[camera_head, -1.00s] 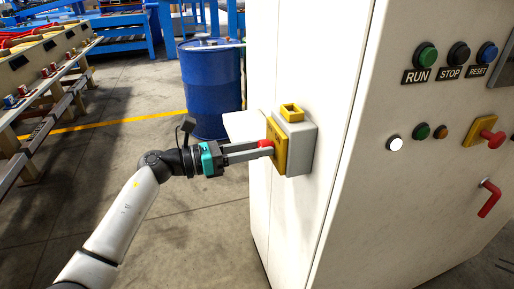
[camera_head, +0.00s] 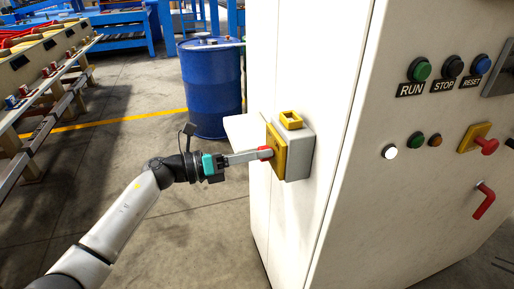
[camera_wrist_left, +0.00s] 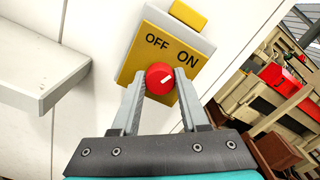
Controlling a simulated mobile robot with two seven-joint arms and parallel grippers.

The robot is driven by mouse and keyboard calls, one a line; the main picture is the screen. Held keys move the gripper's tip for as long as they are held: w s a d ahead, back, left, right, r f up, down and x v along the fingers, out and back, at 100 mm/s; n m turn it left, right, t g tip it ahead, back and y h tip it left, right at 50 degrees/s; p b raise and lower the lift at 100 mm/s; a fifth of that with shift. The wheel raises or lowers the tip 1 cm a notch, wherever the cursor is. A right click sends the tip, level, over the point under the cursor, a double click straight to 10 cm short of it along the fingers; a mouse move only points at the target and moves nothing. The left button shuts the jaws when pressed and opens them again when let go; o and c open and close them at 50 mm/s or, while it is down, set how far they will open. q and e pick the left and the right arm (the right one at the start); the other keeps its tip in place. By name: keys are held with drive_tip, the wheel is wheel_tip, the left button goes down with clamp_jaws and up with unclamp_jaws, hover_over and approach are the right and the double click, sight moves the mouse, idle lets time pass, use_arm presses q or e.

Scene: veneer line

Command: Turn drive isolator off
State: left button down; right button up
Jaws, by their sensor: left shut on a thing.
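The drive isolator is a grey box (camera_head: 300,150) with a yellow plate (camera_head: 278,157) on the cabinet's left side. Its red knob (camera_wrist_left: 160,78) faces my left wrist view, below the words OFF and ON, and the plate looks tilted there. A short white mark on the knob slants up and right, roughly toward ON. My left gripper (camera_head: 261,154) is at the knob, shut on it, with one finger (camera_wrist_left: 132,102) on each side. In the head view the fingers overlap and hide part of the knob. My right gripper is not in view.
The white cabinet (camera_head: 410,190) fills the right, with buttons, another red knob (camera_head: 487,145) and a red handle (camera_head: 484,200) on its front. A pale shelf (camera_wrist_left: 40,65) juts out beside the isolator. A blue drum (camera_head: 212,88) stands behind.

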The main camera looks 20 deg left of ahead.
use_arm(q)
drive_tip(key=shift+n+p, duration=3.7)
drive_tip(key=shift+n, duration=2.9)
drive_tip(key=shift+f, duration=0.1)
drive_tip(key=shift+c, duration=2.1)
unclamp_jaws()
drive_tip(key=shift+a, duration=0.1)
drive_tip(key=b+v, duration=0.1)
drive_tip(key=v, duration=1.4)
